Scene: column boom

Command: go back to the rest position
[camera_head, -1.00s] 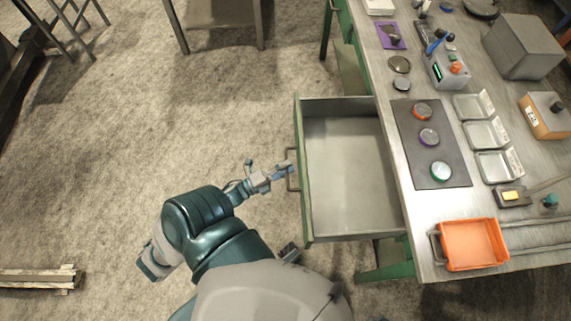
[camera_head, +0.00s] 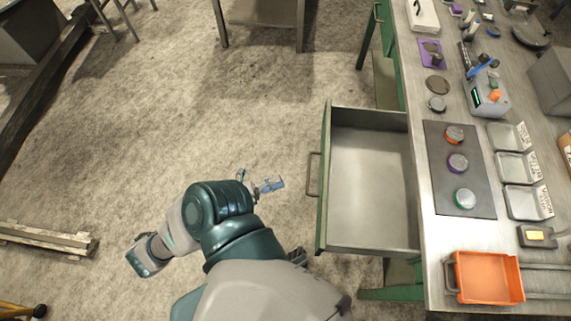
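My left gripper (camera_head: 262,184) is over the floor, to the left of the open drawer (camera_head: 368,190). It is apart from the drawer handle (camera_head: 313,174), with bare floor showing between them. Its fingers are small and partly behind the arm; they look spread, with nothing seen between them. The drawer is pulled well out of the workbench (camera_head: 436,262) and looks empty inside. My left arm is folded close in front of my body.
The workbench carries a dark mat (camera_head: 461,190) with several round pieces, metal trays (camera_head: 516,168), an orange bin (camera_head: 486,278) and a grey device (camera_head: 486,97). A wooden pallet (camera_head: 48,238) lies at the left. The floor between is clear.

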